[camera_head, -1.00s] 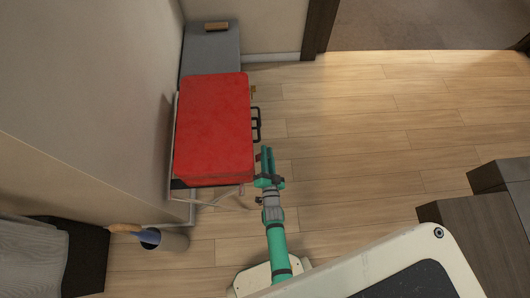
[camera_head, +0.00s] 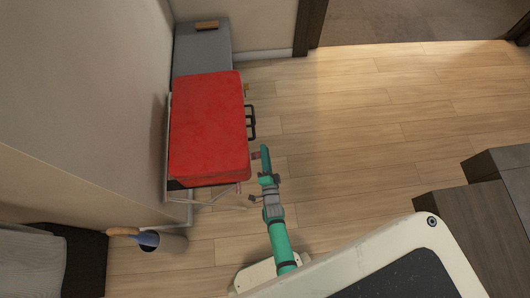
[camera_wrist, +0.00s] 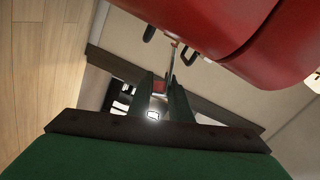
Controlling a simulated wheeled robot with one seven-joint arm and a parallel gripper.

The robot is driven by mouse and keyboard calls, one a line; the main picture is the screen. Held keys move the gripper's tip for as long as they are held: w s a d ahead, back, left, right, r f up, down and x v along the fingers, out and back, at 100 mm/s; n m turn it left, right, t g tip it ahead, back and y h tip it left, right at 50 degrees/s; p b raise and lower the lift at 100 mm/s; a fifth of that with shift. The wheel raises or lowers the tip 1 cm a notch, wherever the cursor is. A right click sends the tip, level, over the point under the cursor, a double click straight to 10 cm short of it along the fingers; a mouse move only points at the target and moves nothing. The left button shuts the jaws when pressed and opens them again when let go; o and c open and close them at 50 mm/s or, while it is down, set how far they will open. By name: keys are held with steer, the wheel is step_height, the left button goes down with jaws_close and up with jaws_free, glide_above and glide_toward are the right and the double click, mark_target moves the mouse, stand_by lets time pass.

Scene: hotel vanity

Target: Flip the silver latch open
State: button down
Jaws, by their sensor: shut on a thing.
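The red suitcase (camera_head: 208,125) lies flat on a rack by the wall. Its dark handle (camera_head: 252,122) is on the right side. My gripper (camera_head: 265,152) is beside the suitcase's right side, near its front corner. In the wrist view the red suitcase (camera_wrist: 235,25) fills the upper right. A thin silver latch (camera_wrist: 171,62) runs from the suitcase side down between my dark green fingers. My gripper (camera_wrist: 162,88) is shut on the latch. The latch's gripped end is partly hidden by the fingers and glare.
A grey bench (camera_head: 202,55) with a small brown block (camera_head: 206,25) stands behind the suitcase. Dark wooden furniture (camera_head: 470,210) is at the right. The wooden floor (camera_head: 350,130) between is clear.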

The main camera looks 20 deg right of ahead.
steer(key=c, duration=1.9)
jaws_free()
steer(key=v, duration=1)
steer(key=shift+s, duration=0.4)
steer(key=shift+a, duration=0.1)
steer(key=s+a+r+n+y, duration=0.1)
steer(key=s+a+r+n, duration=0.3)
steer(key=r, duration=0.5)
steer(key=s+a+r+n+g+y, duration=0.1)
steer(key=s+a+r+n+y, duration=0.1)
steer(key=s+a+r+n, duration=0.3)
steer(key=s+a+r+n+g+y, duration=0.1)
steer(key=s+a+r+n, duration=0.4)
steer(key=r, duration=0.8)
steer(key=s+n+y, duration=0.1)
steer(key=s+n, duration=0.2)
steer(key=s, duration=0.1)
steer(key=shift+a+r, duration=0.2)
steer(key=shift+r, duration=0.1)
